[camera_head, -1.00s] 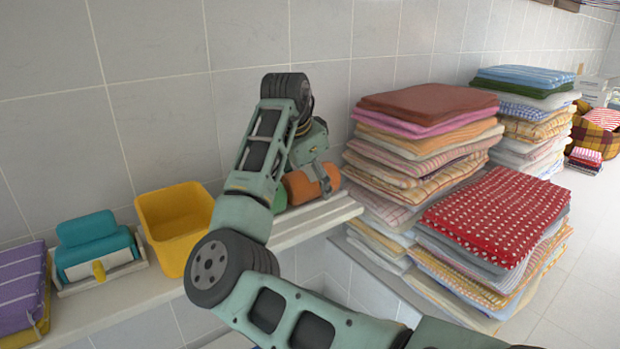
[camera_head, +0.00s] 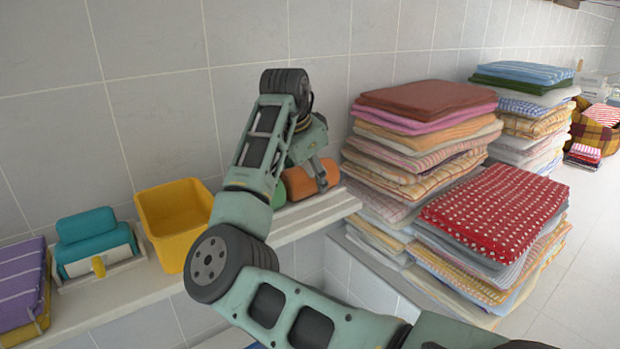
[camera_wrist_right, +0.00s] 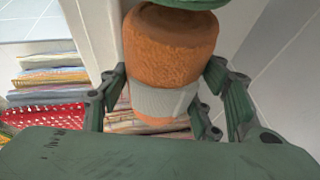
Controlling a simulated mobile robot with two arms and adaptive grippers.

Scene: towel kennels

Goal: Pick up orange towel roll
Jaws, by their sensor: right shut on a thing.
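The orange towel roll (camera_head: 312,181) is on the white shelf (camera_head: 320,215), at the end nearest the towel stacks. My right gripper (camera_head: 322,172) is at the roll, with its arm curving in from the lower right. In the right wrist view, the orange towel roll (camera_wrist_right: 168,50) has a pale band around it, and the fingers of my right gripper (camera_wrist_right: 165,100) are on both sides of it, shut on it. A green thing touches the roll's far end. I cannot tell whether the roll is off the shelf. My left gripper is not in view.
A yellow bin (camera_head: 173,222) stands on the shelf left of my arm. A teal roll in a holder (camera_head: 92,243) and a purple striped towel (camera_head: 22,285) are farther left. Tall towel stacks (camera_head: 420,140) stand close right of the gripper. A tiled wall is behind.

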